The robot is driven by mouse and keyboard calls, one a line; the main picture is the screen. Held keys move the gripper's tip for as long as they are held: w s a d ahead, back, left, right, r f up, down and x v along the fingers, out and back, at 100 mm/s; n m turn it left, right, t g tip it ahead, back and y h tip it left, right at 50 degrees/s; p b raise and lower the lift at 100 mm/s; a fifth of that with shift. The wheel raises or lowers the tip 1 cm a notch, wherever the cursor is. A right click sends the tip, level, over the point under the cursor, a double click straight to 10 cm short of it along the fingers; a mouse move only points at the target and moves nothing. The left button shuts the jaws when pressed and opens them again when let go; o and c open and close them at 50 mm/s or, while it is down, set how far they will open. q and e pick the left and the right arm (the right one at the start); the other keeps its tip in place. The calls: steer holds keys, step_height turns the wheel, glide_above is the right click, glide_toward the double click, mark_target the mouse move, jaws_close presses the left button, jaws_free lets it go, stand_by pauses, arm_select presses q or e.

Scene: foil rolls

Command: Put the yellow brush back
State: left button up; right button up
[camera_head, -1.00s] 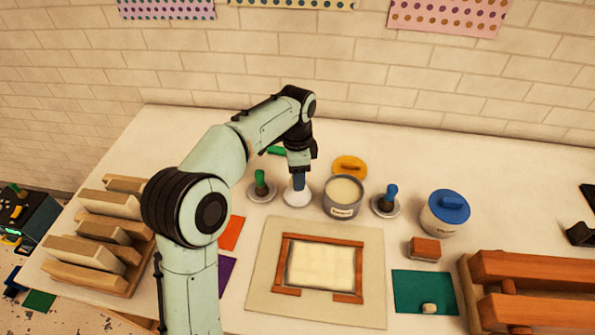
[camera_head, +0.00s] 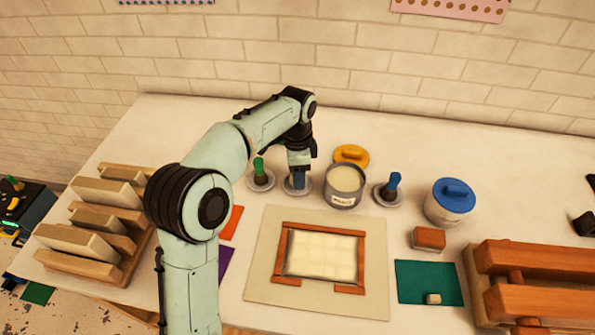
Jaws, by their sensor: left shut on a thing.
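My left gripper (camera_head: 298,180) points down over a small round dish (camera_head: 287,188) between the green-handled brush and the cream pot. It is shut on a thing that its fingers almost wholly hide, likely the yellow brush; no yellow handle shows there. The gripper is low at the dish; I cannot tell whether the held thing touches it. The green-handled brush (camera_head: 259,168) stands on a dish to the left. The blue-handled brush (camera_head: 393,183) stands on a dish right of the pot. My right gripper is not in view.
The open pot (camera_head: 343,198) of cream stuff stands close right of the gripper, a yellow lid (camera_head: 351,154) behind it. A blue-lidded pot (camera_head: 451,207) is farther right. A framed screen (camera_head: 326,228) lies in front. Wooden racks stand at left (camera_head: 122,268) and right (camera_head: 520,260).

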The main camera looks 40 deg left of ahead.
arm_select(q)
steer(key=shift+f, duration=0.65)
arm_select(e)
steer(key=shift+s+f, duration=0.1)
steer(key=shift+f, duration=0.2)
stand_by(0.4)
arm_select(q)
steer(key=o, duration=1.5)
steer(key=shift+o, duration=0.2)
steer(key=shift+r, duration=0.1)
steer(key=shift+r+p, duration=1.7)
steer(key=shift+r, duration=0.7)
steer(key=shift+r+p, duration=1.4)
steer(key=shift+r, duration=0.7)
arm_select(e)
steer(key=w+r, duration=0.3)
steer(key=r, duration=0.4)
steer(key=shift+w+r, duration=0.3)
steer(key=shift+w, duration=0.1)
arm_select(q)
steer(key=shift+f, duration=0.1)
